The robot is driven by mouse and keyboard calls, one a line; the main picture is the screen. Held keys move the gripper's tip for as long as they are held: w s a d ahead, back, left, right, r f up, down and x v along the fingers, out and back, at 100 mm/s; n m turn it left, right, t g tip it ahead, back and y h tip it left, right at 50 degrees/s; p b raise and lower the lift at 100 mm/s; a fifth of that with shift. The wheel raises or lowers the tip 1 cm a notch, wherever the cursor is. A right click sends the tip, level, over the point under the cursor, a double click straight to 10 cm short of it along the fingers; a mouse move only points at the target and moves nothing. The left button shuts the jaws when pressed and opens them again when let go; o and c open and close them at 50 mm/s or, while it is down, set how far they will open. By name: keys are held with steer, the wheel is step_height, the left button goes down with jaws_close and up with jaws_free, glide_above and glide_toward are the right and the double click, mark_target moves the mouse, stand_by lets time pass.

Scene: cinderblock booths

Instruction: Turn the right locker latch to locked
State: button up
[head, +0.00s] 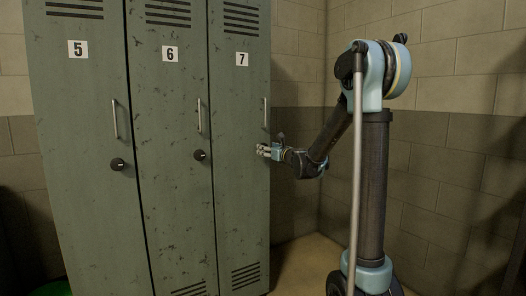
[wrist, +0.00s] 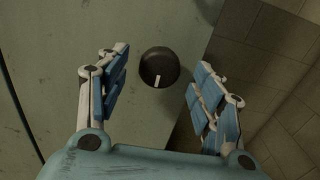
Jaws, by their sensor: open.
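The right locker (head: 240,195), numbered 7, stands shut at the right end of a row of grey-green lockers. Its latch is a round dark knob (wrist: 160,68) with a white mark that points down, slightly left, in the wrist view. In the head view my gripper hides most or all of this knob. My gripper (head: 262,150) is in front of locker 7 at latch height, near its right edge. In the wrist view my gripper (wrist: 158,90) is open, with one finger on each side of the knob. The fingers appear clear of the knob, and nothing is held.
Locker 5 (head: 85,190) and locker 6 (head: 170,190) have dark knobs (head: 117,164) and (head: 199,155) of their own and upright handles. Locker 7's handle (head: 265,112) is above my gripper. A block wall (head: 450,150) stands behind my arm.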

steer(key=shift+x, duration=2.25)
steer(key=shift+c, duration=0.6)
steer(key=c, duration=1)
steer(key=shift+o, duration=0.2)
steer(key=shift+a, duration=0.1)
